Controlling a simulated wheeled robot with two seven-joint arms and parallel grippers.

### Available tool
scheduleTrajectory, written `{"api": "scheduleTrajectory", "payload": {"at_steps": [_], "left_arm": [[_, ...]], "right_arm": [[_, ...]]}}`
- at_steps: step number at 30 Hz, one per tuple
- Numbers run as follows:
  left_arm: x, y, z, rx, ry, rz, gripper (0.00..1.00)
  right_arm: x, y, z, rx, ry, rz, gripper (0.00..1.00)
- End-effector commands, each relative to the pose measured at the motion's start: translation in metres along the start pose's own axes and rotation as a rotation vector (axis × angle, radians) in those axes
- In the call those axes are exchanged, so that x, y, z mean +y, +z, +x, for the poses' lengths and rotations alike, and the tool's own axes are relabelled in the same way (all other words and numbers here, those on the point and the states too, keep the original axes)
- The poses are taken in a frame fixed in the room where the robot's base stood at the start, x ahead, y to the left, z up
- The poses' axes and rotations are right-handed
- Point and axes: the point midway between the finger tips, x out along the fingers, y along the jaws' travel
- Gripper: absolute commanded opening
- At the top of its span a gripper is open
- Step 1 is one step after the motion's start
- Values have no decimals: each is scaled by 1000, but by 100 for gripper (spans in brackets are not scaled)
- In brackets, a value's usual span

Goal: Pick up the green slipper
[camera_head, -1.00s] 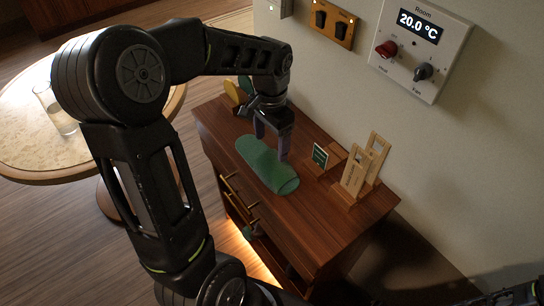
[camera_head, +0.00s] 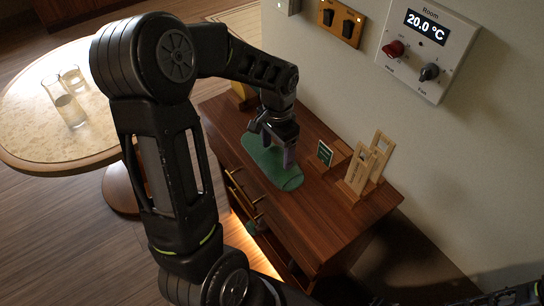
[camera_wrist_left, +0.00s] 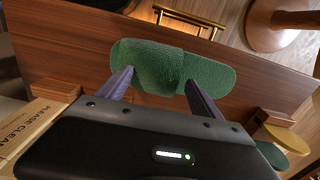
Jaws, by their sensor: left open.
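The green slipper (camera_head: 277,173) lies flat on the wooden cabinet top. In the left wrist view the green slipper (camera_wrist_left: 160,62) lies crosswise in front of the fingers. My left gripper (camera_head: 278,151) is open above the slipper's middle, pointing down. In the wrist view its two fingers (camera_wrist_left: 159,80) stand apart, with part of the slipper showing between them. I cannot tell whether the fingertips touch the slipper. The gripper hides part of the slipper in the head view.
On the cabinet (camera_head: 330,225), a small green sign (camera_head: 325,154) and wooden stands (camera_head: 360,172) are right of the slipper, near the wall. A yellow item (camera_head: 241,92) is at the far end. A round table (camera_head: 30,145) with glasses (camera_head: 68,105) is at left.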

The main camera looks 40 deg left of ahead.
Motion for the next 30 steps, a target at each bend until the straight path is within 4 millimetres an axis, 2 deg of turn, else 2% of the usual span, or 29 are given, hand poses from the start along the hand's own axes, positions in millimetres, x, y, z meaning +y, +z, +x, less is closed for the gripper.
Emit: {"api": "scheduleTrajectory", "payload": {"at_steps": [3,7,24,30], "left_arm": [[0,1,17,-4,1,-1,75],[0,0,27,0,1,-2,75],[0,0,27,1,0,-1,75],[0,0,27,1,0,-1,61]], "right_arm": [[-2,0,-5,-1,2,1,0],[-2,1,-5,-2,2,1,0],[-1,1,-5,-2,2,1,0],[-2,1,-5,-2,2,1,0]]}}
